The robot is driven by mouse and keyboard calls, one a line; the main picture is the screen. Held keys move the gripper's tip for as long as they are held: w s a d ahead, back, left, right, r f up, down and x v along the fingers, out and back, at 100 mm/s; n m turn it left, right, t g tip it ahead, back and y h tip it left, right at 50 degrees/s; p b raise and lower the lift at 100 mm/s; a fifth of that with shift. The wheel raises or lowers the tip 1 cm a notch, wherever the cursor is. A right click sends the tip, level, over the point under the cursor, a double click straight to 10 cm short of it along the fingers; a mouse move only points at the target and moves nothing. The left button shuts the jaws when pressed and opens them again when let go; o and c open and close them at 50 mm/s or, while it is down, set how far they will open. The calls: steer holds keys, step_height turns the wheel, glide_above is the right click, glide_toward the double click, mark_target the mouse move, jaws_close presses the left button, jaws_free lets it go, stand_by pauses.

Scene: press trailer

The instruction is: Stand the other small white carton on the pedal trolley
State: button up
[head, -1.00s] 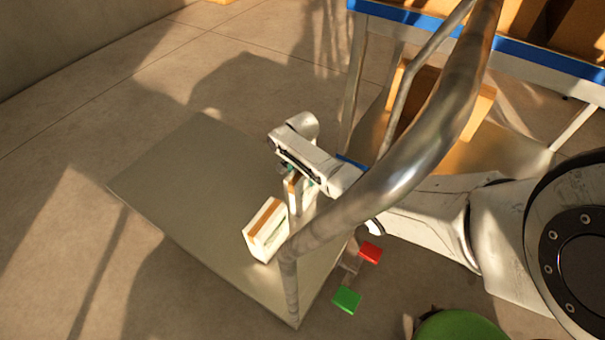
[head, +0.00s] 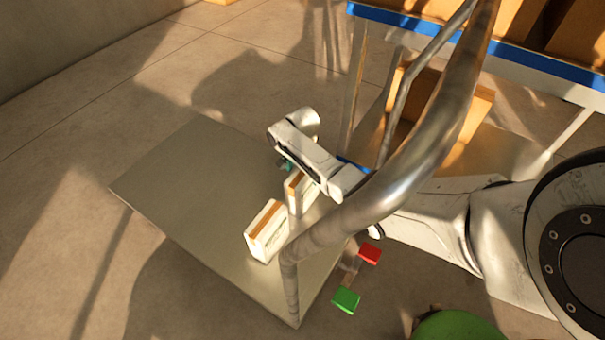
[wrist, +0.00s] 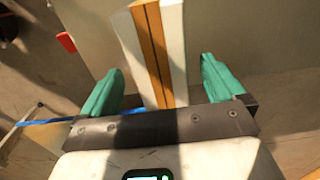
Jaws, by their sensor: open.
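Two small white cartons with brown tape strips stand on the flat grey deck of the pedal trolley (head: 180,185). The nearer carton (head: 266,232) stands by itself, close to the trolley's handle post. The other carton (head: 296,194) stands just behind it, partly hidden by my arm and the handle. My gripper (wrist: 160,80) has green fingers and is open. In the wrist view one carton (wrist: 155,50) stands upright between and beyond the fingers, with a gap on both sides. In the head view my gripper is mostly hidden behind my own wrist.
The trolley's thick metal handle (head: 400,180) rises in front of my arm. Red (head: 370,253) and green (head: 346,300) pedals stick out at its near right side. A blue-edged table or cart (head: 540,58) with cardboard boxes stands at the back right. The deck's left half is clear.

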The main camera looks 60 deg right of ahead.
step_height(320, 180, up, 9)
steer(key=p, duration=0.2)
steer(key=shift+p, duration=0.4)
steer(key=shift+f, duration=0.1)
